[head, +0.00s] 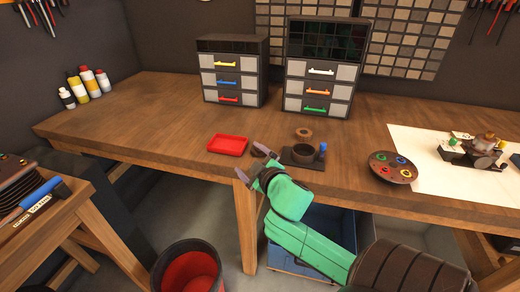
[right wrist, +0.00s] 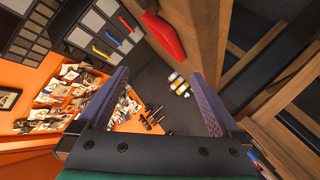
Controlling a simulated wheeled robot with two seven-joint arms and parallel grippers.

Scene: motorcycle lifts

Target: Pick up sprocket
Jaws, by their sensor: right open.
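No part in view can be named the sprocket with certainty. A small brown ring (head: 303,133) lies on the wooden bench behind a dark holder (head: 303,156) with a round dark cup and a blue knob. A round brown dish (head: 393,168) with coloured rings is further right. My right gripper (head: 251,164) is at the bench's front edge, just below the red tray (head: 228,145) and left of the holder. In the right wrist view its fingers (right wrist: 157,82) are spread with nothing between them. My left gripper is not in view.
Two drawer cabinets (head: 233,72) (head: 320,68) stand at the back. Bottles (head: 85,86) stand at the left end. A white sheet (head: 435,165) with a small mechanism (head: 475,151) lies at right. The bench's left middle is clear.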

